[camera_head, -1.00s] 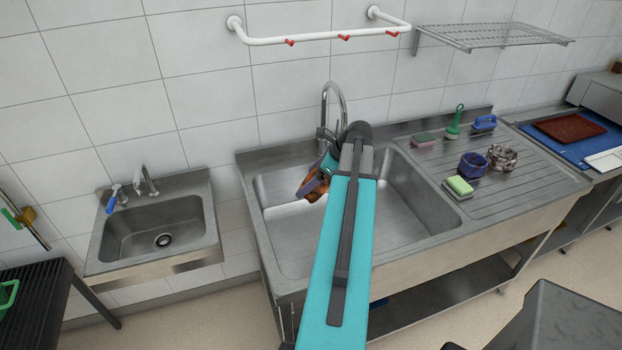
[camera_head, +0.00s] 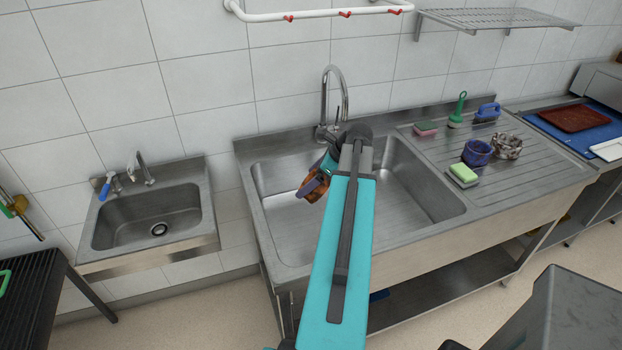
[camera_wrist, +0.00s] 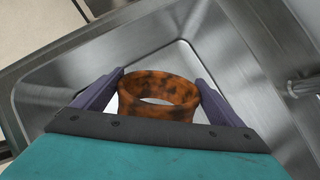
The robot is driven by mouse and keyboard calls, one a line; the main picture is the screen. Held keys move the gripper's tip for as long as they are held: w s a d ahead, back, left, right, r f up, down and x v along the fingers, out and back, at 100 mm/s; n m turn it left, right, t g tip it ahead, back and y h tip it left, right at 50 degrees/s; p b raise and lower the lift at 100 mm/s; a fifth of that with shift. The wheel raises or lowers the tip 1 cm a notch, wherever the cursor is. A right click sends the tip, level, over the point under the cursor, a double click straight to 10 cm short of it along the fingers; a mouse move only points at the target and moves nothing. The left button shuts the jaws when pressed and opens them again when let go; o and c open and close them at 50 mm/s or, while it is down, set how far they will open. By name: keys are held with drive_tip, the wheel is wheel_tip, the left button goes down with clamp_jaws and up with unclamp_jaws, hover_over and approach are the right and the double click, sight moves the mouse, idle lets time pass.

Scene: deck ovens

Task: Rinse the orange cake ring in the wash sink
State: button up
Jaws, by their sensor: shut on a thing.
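The orange cake ring (camera_wrist: 160,94) shows in the wrist view with dark blotches over its orange surface. My gripper (camera_wrist: 160,97) is shut on it, with a purple finger on each side. In the head view the ring (camera_head: 313,188) is partly hidden by my gripper (camera_head: 314,186) and arm. The ring is held over the left part of the large wash sink (camera_head: 400,200), below and in front of the tall curved tap (camera_head: 331,90). I see no clear water stream from the tap; part of the tap base is hidden by my arm.
A small hand sink (camera_head: 125,230) is at the left. On the drainboard (camera_head: 530,165) stand a blue ring (camera_head: 477,153), a blotchy ring (camera_head: 508,146), sponges (camera_head: 462,174) and brushes (camera_head: 457,112). A wall rail (camera_head: 320,42) and a wire shelf (camera_head: 495,18) hang above.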

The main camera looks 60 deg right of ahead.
wheel_tip(320, 180, down, 19)
drive_tip(key=b, duration=1.6)
idle(0.6)
drive_tip(key=shift+r, duration=0.2)
idle(2.5)
